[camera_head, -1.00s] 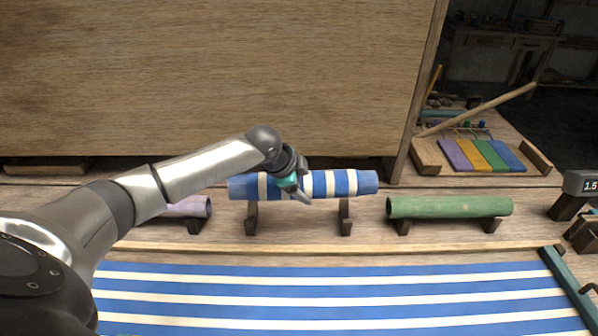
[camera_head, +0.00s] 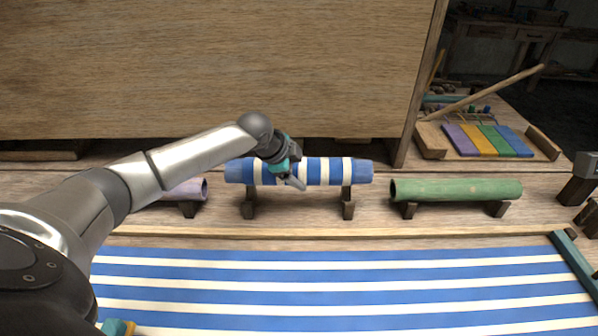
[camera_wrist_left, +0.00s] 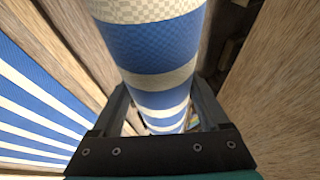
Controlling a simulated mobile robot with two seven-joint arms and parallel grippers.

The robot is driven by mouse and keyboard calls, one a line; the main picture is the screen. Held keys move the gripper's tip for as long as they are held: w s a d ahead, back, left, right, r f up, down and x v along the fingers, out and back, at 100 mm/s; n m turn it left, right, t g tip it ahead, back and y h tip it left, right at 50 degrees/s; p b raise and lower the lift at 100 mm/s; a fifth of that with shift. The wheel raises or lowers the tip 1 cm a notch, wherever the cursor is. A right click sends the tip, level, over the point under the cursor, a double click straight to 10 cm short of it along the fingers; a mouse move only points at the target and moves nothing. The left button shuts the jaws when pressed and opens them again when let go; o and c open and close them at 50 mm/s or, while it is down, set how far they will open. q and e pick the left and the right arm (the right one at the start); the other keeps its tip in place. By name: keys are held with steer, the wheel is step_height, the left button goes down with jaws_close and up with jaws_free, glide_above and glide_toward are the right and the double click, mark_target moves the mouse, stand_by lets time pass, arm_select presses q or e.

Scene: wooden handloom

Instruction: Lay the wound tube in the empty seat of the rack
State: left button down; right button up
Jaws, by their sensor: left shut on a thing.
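The wound tube (camera_head: 325,171), blue and white striped, lies level across the middle of the rack. My left gripper (camera_head: 293,180) is shut on it near its middle. In the left wrist view the tube (camera_wrist_left: 150,45) runs between both fingers of the gripper (camera_wrist_left: 163,108). The empty seat shows as two dark wooden supports (camera_head: 348,205) under the tube's two ends. The tube's underside appears at or slightly above the support tops; contact cannot be told. My right gripper is not in view.
A green tube (camera_head: 455,190) rests on supports to the right, and a lilac tube (camera_head: 187,190) to the left, partly behind my arm. Striped cloth (camera_head: 330,290) spreads in front. A tall wooden panel (camera_head: 200,70) stands behind. Coloured slats (camera_head: 488,141) lie at the back right.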

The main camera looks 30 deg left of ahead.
arm_select(q)
step_height(320, 180, down, 2)
steer(key=shift+f+b, duration=0.25)
steer(key=shift+b, duration=0.8)
steer(key=shift+f+b, duration=0.5)
steer(key=shift+f, duration=1.2)
steer(key=shift+c, duration=1)
jaws_free()
steer(key=shift+o, duration=1)
steer(key=p+v, duration=0.4)
steer(key=v, duration=1.1)
steer(key=shift+d+r, duration=0.1)
